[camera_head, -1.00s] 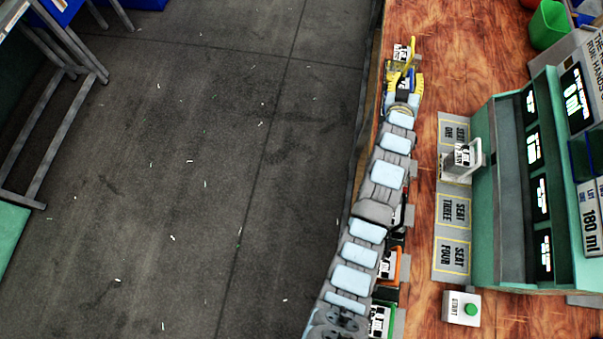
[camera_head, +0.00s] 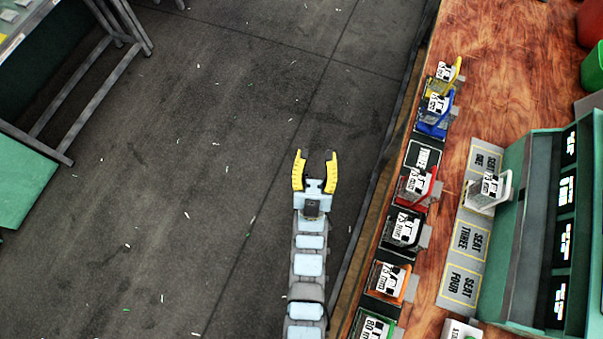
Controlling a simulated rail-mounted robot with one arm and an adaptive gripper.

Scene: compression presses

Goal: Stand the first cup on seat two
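A clear cup with a pale grey-white handle (camera_head: 488,190) stands upright on the seat strip (camera_head: 449,290), between the seat one and seat three labels. It covers the spot where a seat two label would be. A row of cups runs along the bench's left edge: yellow (camera_head: 444,72), blue (camera_head: 436,112), red (camera_head: 416,186), black (camera_head: 404,229), orange (camera_head: 388,281) and green (camera_head: 373,325). No readable mark shows which one is first. My gripper (camera_head: 316,157) is open and empty over the floor, left of the bench and apart from all cups.
A bare place marked THREE (camera_head: 424,156) lies between the blue and red cups. The green press (camera_head: 530,220) stands right of the seats. Red (camera_head: 590,22) and green (camera_head: 594,68) bins are at the far right.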

